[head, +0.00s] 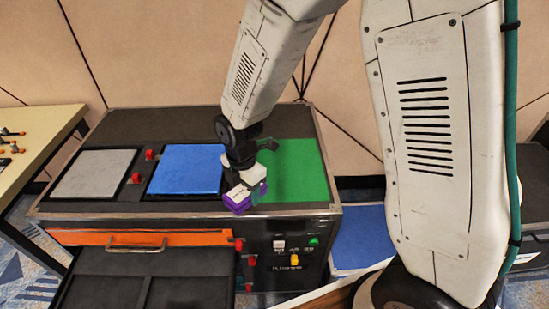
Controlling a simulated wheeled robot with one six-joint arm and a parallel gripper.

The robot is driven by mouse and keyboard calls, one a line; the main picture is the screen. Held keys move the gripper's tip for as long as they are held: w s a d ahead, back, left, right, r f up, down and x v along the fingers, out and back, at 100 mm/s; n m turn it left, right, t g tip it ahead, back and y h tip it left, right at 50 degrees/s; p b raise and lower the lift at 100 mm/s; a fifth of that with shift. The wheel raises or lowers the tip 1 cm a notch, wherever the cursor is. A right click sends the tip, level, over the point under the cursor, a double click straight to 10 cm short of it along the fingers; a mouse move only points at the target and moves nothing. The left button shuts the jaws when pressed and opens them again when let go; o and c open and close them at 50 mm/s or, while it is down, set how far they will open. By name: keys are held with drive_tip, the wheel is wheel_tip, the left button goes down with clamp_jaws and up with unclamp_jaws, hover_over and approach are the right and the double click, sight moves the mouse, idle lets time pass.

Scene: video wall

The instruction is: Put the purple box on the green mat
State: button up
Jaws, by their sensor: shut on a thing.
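The purple box (237,200) is in my gripper (250,190), near the front edge of the black cabinet top. My gripper is shut on it. The box is at the front left of the green mat (298,167), beside or just over its left edge. I cannot tell whether the box touches the surface. The green mat lies flat on the right part of the cabinet top. My arm hides part of its left side.
A blue mat (188,169) and a grey mat (94,173) lie left of the green one, with small red pieces (136,178) between them. An orange-fronted drawer (140,239) stands open below. A wooden table (40,135) with small items is at far left.

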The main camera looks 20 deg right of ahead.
hover_over(280, 176)
drive_tip(key=shift+s+a+f, duration=0.1)
drive_tip(key=shift+a+f, duration=0.1)
drive_tip(key=shift+f, duration=0.5)
drive_tip(key=shift+d+f, duration=0.15)
drive_tip(key=shift+f, duration=0.75)
drive_tip(key=shift+d+f, duration=0.15)
drive_tip(key=shift+f, duration=0.75)
drive_tip(key=o, duration=1.1)
drive_tip(key=shift+f, duration=0.1)
drive_tip(key=shift+c, duration=0.2)
